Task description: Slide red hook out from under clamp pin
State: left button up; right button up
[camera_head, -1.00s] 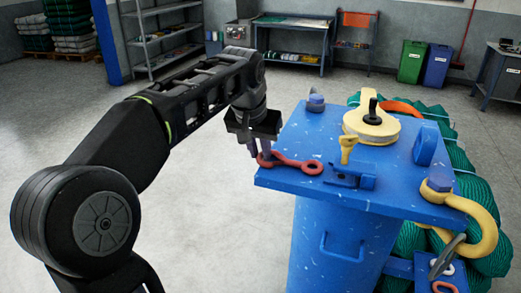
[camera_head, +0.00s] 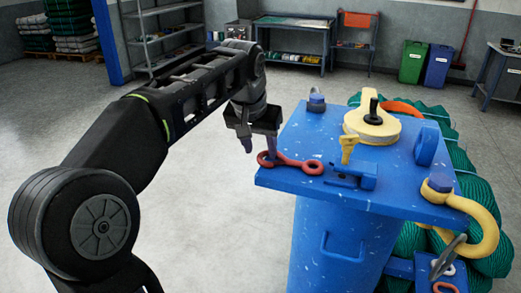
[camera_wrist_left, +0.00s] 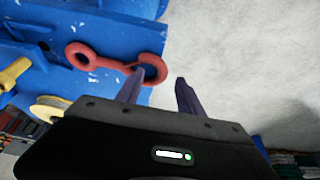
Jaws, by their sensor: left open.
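My left gripper (camera_head: 259,149) is open over the hook's left ring. In the left wrist view, the fingers (camera_wrist_left: 160,82) are apart: one overlaps the red hook's ring (camera_wrist_left: 112,58), the other is outside it over the floor. Contact with the ring cannot be told. My right gripper is not in view.
The blue stand top (camera_head: 300,135) also carries a yellow pulley (camera_head: 372,127), a blue upright lug (camera_head: 426,145) and a yellow hook (camera_head: 480,225) at the right. Green netting (camera_head: 470,185) is behind it. Open floor lies left of the stand.

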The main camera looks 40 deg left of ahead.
pick_arm(q)
jog(key=v, duration=0.6)
jog(key=shift+r, duration=0.2)
jog(key=shift+s, duration=0.2)
